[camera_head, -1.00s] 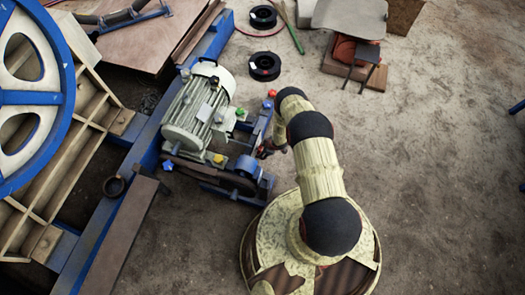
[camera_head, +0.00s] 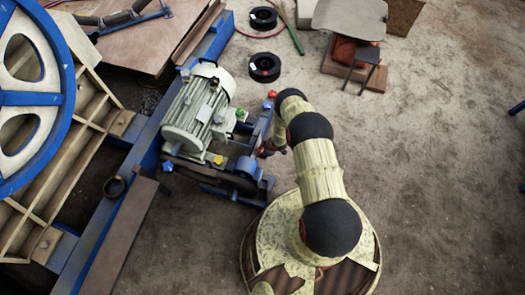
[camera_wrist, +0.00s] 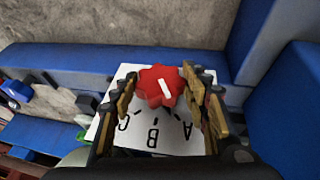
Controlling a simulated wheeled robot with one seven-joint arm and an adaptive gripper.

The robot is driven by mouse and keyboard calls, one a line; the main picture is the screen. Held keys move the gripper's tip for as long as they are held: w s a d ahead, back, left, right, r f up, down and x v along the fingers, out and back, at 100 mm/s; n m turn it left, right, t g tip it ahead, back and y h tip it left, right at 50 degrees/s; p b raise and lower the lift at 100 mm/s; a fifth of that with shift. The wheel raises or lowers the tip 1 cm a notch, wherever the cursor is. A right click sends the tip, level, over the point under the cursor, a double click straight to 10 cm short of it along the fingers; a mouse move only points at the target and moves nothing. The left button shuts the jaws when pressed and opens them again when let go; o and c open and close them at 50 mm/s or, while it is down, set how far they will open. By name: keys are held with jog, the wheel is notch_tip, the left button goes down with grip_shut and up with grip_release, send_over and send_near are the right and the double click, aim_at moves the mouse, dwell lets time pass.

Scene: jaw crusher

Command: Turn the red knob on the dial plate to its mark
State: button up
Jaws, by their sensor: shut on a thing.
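The red knob (camera_wrist: 160,86), lobed with a short white line on its top, sits on a white dial plate (camera_wrist: 138,140) in the wrist view. The plate carries black letters A, B and C and small tick marks. The white line slants toward the lower right, roughly to the A side; its exact alignment with a tick is unclear. My gripper (camera_wrist: 157,80) has a finger on each side of the knob and is shut on it. In the head view my gripper (camera_head: 268,149) is at the motor's right; the dial plate cannot be made out there.
A grey-green motor (camera_head: 197,112) stands on a blue frame (camera_head: 128,170) left of my gripper. Several coloured knobs, one yellow (camera_head: 218,160) and one green (camera_head: 240,113), are close by. Black spools (camera_head: 265,68) lie behind.

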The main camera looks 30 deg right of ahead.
jog(key=shift+a+r+p, duration=0.1)
jog(key=shift+a+p, duration=0.05)
jog(key=shift+p, duration=0.7)
jog(key=shift+c, duration=0.2)
jog(key=t+h+p, duration=0.1)
jog(key=n+t+h, duration=0.1)
jog(key=t, duration=0.1)
jog(key=shift+s+a+f+h+p, duration=0.1)
jog(key=shift+f+h+p, duration=0.1)
jog(key=shift+h+p, duration=0.2)
jog(key=o, duration=1.1)
jog(key=shift+o, duration=0.3)
jog(key=shift+s+r, duration=0.1)
jog(key=shift+s, duration=0.05)
